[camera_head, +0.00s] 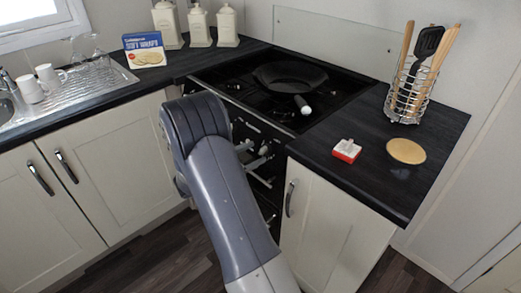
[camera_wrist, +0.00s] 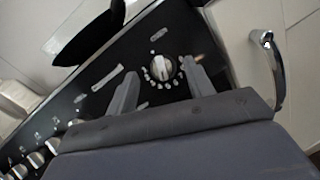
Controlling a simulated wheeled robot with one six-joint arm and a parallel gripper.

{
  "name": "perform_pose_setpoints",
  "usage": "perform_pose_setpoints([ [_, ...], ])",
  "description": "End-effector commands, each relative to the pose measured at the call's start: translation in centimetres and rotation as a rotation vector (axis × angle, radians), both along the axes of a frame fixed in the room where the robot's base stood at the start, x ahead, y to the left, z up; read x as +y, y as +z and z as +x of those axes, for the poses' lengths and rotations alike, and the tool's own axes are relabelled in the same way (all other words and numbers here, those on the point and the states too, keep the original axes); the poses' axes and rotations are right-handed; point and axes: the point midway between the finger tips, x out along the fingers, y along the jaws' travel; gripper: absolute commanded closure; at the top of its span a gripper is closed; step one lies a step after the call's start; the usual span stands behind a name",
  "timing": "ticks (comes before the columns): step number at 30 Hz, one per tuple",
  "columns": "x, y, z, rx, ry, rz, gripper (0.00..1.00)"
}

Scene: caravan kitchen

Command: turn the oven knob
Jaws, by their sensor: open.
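The oven (camera_head: 262,125) is a black cooker set between the cupboards, its front partly hidden by my arm in the head view. In the wrist view, a round silver-and-white knob (camera_wrist: 162,68) with a ring of white marks sits on the black control panel (camera_wrist: 108,68). My gripper (camera_wrist: 160,78) is open and empty, its two grey fingers pointing at the panel, one on each side of the knob in the picture. I cannot tell how far the fingertips are from the panel. In the head view, the gripper is mostly hidden behind my arm.
More knobs (camera_wrist: 36,159) line the panel at lower left. A frying pan (camera_head: 290,77) stands on the hob. A cupboard handle (camera_wrist: 268,62) is right of the knob. A red-and-white box (camera_head: 346,151) and a utensil holder (camera_head: 407,100) stand on the right worktop.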

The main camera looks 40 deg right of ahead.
Motion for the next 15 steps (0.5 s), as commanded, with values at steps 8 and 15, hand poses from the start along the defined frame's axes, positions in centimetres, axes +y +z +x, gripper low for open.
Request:
perform_pose_setpoints([
  [8, -3.3, 0.0, -0.3, 0.000, -0.001, 0.001, 0.50],
  [15, -3.6, 0.0, -0.3, 0.000, 0.001, 0.002, 0.50],
])
